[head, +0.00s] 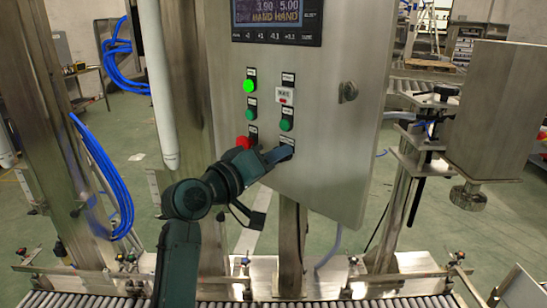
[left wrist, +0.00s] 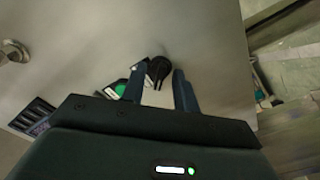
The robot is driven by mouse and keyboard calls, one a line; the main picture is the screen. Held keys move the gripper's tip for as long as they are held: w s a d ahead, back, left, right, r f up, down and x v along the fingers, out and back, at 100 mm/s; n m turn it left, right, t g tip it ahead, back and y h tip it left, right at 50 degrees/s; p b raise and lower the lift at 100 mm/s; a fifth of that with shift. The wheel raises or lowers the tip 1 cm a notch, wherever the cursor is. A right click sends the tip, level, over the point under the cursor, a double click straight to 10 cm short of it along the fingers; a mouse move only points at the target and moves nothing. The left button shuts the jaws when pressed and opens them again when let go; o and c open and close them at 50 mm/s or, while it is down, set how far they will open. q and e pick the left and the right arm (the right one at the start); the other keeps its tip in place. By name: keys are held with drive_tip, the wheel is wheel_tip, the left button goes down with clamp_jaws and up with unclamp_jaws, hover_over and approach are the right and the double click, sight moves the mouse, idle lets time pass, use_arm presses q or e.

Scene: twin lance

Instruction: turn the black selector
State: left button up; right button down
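The black selector (left wrist: 158,70) is a small dark knob on the grey panel, seen in the left wrist view. My left gripper (left wrist: 160,74) has its two fingers apart, one on each side of the knob, with the knob between the fingertips. A gap shows at the right finger; the left finger is very close to the knob, and I cannot tell if it touches. In the head view my left gripper (head: 281,154) reaches the lower part of the panel and hides the selector. My right gripper is in neither view.
The control panel (head: 325,150) carries a lit green button (head: 249,86), two darker green buttons, a red button (head: 243,142) beside my gripper, and a display (head: 278,12) above. A panel latch (head: 348,91) is at the right. A roller conveyor (head: 330,303) runs below.

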use_arm(q)
clamp_jaws()
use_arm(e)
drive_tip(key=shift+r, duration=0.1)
use_arm(q)
drive_tip(key=shift+m, duration=0.4)
drive_tip(key=m+p, duration=0.1)
drive_tip(key=m, duration=0.7)
drive_tip(key=m+p, duration=0.1)
drive_tip(key=m, duration=0.8)
drive_tip(key=shift+s+d+r, duration=0.1)
drive_tip(key=shift+s+d, duration=0.05)
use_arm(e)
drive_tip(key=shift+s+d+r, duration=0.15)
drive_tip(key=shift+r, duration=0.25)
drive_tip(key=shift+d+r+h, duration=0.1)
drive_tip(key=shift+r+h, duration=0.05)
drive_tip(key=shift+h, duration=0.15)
use_arm(q)
unclamp_jaws()
